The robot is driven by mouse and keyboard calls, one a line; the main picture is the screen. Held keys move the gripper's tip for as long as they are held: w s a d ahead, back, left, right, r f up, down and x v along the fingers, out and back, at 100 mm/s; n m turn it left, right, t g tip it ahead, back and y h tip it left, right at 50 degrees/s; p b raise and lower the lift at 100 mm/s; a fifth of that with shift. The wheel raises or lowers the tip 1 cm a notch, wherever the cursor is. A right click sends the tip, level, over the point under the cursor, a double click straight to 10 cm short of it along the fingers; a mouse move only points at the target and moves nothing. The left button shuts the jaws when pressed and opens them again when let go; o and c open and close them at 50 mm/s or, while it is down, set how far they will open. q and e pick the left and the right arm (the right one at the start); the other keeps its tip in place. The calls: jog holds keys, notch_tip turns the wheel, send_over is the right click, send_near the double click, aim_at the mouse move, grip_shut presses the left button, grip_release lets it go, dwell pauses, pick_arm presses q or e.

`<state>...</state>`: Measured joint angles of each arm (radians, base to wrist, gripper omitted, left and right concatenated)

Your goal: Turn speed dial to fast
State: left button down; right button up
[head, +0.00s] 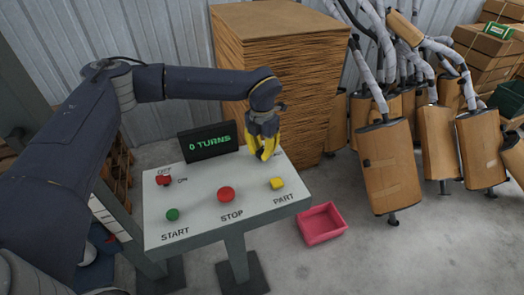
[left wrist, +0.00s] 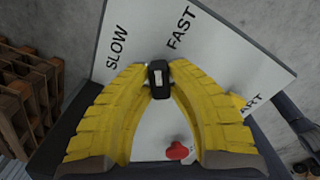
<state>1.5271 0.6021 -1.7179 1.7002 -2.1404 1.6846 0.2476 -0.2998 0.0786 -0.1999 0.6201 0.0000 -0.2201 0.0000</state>
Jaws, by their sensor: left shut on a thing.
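The speed dial (left wrist: 158,80), a black knob with a pale mark on its top, stands on the white control panel (head: 200,200), near the SLOW and FAST labels in the left wrist view. My left gripper (head: 265,155), with yellow ribbed fingers, is at the panel's far right part. In the left wrist view its fingertips (left wrist: 159,72) are shut on the dial, one on each side. The dial is hidden behind the fingers in the head view. I cannot tell its exact setting. My right gripper is not in view.
The panel also carries a green START button (head: 173,214), a red STOP button (head: 226,194), a yellow PART button (head: 277,183) and a red OFF/ON switch (head: 163,180). A display (head: 208,143) reads "0 TURNS".

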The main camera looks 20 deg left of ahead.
aim_at(262, 149)
pick_arm(q)
jog(key=m, duration=0.6)
jog(key=shift+m, duration=0.3)
dwell(0.4)
jog(key=c, duration=1.3)
grip_release()
notch_tip(262, 149, up, 12)
